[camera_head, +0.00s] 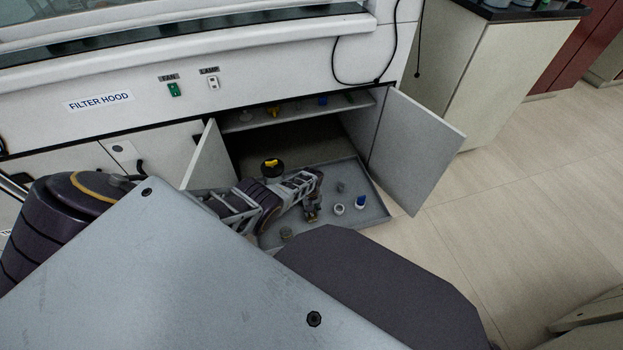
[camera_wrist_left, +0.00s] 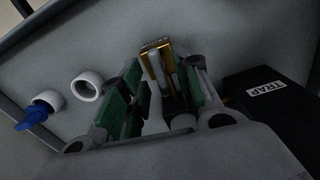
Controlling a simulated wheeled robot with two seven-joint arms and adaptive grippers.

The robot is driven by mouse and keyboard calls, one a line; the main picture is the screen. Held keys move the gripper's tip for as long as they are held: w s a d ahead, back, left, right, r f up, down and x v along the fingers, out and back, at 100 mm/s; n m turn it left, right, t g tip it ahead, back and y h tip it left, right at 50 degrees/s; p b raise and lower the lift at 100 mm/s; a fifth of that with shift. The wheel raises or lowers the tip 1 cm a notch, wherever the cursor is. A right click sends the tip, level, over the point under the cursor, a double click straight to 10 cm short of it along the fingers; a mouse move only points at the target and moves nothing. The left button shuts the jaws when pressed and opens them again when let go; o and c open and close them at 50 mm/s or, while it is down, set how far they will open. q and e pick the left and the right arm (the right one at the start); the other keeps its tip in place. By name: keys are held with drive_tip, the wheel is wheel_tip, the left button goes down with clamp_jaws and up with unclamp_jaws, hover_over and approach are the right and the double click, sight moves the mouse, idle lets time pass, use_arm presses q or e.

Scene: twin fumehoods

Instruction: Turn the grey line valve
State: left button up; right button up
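A grey tray (camera_head: 377,213) with small fittings lies in the open cabinet's doorway. My left gripper (camera_head: 312,210) is low over its middle. In the left wrist view, the green-padded fingers (camera_wrist_left: 158,98) stand apart on either side of a brass-and-grey piece (camera_wrist_left: 157,62); contact cannot be made out. Small grey fittings stand beyond the gripper (camera_head: 340,187) and on the near side (camera_head: 286,233). Which part is the grey line valve is not clear. A white ring (camera_head: 338,209) also shows in the left wrist view (camera_wrist_left: 87,86). My right gripper is not in view.
A blue-topped fitting (camera_head: 361,201) stands beside the white ring. Open doors flank the tray, left (camera_head: 205,160) and right (camera_head: 412,150). A shelf (camera_head: 300,112) is above.

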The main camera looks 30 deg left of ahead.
use_arm(q)
drive_tip(key=shift+r, duration=0.35)
wheel_tip(320, 180, up, 11)
drive_tip(key=shift+r, duration=0.15)
idle(1.7)
drive_tip(key=shift+m, duration=0.3)
idle(0.3)
